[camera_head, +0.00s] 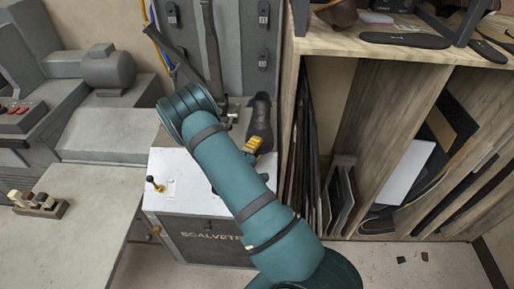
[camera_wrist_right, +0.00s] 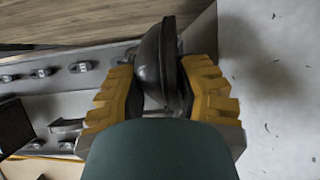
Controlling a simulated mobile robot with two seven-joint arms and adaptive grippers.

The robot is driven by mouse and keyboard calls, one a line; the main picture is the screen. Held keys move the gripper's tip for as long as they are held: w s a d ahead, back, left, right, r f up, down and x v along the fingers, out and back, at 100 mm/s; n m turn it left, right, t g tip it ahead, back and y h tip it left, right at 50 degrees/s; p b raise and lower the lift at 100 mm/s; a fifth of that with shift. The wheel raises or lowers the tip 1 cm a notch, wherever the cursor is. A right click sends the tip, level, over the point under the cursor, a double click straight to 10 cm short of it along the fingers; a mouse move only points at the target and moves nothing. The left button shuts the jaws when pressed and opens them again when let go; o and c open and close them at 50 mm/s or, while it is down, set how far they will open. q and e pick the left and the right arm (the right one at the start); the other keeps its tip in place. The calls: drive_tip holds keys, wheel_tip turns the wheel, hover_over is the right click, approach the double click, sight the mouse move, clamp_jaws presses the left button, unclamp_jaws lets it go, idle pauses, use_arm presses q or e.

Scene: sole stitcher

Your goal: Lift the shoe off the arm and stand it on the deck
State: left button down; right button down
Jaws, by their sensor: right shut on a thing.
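The dark shoe (camera_head: 260,118) is above the far right part of the machine's pale deck (camera_head: 182,198) in the head view. It also shows in the right wrist view (camera_wrist_right: 157,52), between the yellow fingers. My right gripper (camera_head: 255,145) is shut on the shoe, with a finger on each side (camera_wrist_right: 160,85). My teal arm hides part of the deck and the machine parts beside the shoe. I cannot tell whether the shoe is still around the machine's arm or touching the deck. My left gripper is in neither view.
A wooden shelf unit (camera_head: 400,100) stands close to the right of the shoe, with soles (camera_head: 405,40) on top and upright panels inside. A small brass-coloured lever (camera_head: 154,183) rises from the deck's left part. A grey bench (camera_head: 85,210) stands at the left.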

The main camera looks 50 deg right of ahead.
drive_tip(key=shift+f, duration=0.1)
drive_tip(key=shift+w+d+f+b, duration=0.15)
drive_tip(key=shift+d+f+b, duration=0.05)
drive_tip(key=shift+f+b, duration=0.25)
drive_tip(key=shift+w+d+f+b, duration=0.15)
drive_tip(key=shift+f+b, duration=0.25)
drive_tip(key=shift+f, duration=0.15)
drive_tip(key=shift+f+b, duration=0.35)
drive_tip(key=shift+f, duration=0.3)
drive_tip(key=c, duration=0.9)
unclamp_jaws()
drive_tip(key=shift+a, duration=0.1)
drive_tip(key=shift+o, duration=0.2)
drive_tip(key=shift+f, duration=0.1)
drive_tip(key=shift+s+a, duration=0.1)
